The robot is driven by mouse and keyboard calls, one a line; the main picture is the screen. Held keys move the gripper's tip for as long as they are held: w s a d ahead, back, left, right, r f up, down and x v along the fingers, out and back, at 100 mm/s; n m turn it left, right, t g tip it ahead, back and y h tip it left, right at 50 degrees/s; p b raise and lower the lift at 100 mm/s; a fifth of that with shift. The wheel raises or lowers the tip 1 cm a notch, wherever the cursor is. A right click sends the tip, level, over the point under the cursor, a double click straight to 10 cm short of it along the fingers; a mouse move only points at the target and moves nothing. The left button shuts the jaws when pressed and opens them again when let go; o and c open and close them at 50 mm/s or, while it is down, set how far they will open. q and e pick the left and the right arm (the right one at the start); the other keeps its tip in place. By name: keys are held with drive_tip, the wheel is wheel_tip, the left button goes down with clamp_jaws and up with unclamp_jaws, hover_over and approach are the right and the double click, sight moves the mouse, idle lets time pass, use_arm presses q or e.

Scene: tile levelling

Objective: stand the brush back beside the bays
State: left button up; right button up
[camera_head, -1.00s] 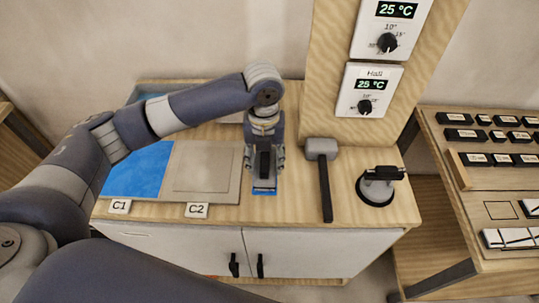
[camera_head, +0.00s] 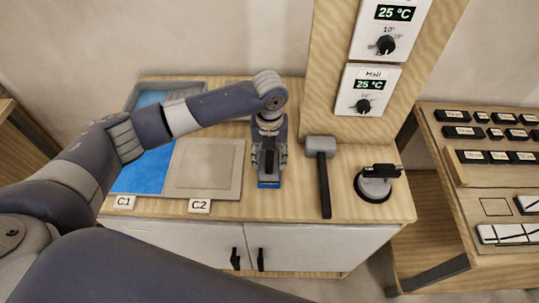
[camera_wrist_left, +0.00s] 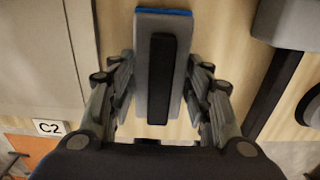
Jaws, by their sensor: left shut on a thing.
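The brush, a grey block with a black grip and a blue edge, shows in the head view (camera_head: 268,183) just right of the C2 bay. It also fills the middle of the left wrist view (camera_wrist_left: 175,25). My left gripper (camera_head: 268,160) points down over it, with its fingers on either side and shut on it. Whether the brush's underside touches the counter cannot be told. The C1 bay (camera_head: 146,172) has a blue surface. The C2 bay (camera_head: 208,168) holds a grey-beige panel. My right gripper is not in view.
A grey-headed mallet (camera_head: 321,147) with a black handle lies right of the brush. A black and grey suction lifter (camera_head: 375,185) stands farther right. Thermostats (camera_head: 369,90) hang on the wooden panel behind. Bare counter (camera_head: 298,200) shows between brush and mallet.

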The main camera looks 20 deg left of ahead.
sight(270, 155)
use_arm(q)
drive_tip(key=o, duration=1.2)
drive_tip(key=shift+c, duration=0.2)
wheel_tip(270, 155, up, 12)
drive_tip(key=b, duration=0.3)
drive_tip(key=shift+r, duration=0.15)
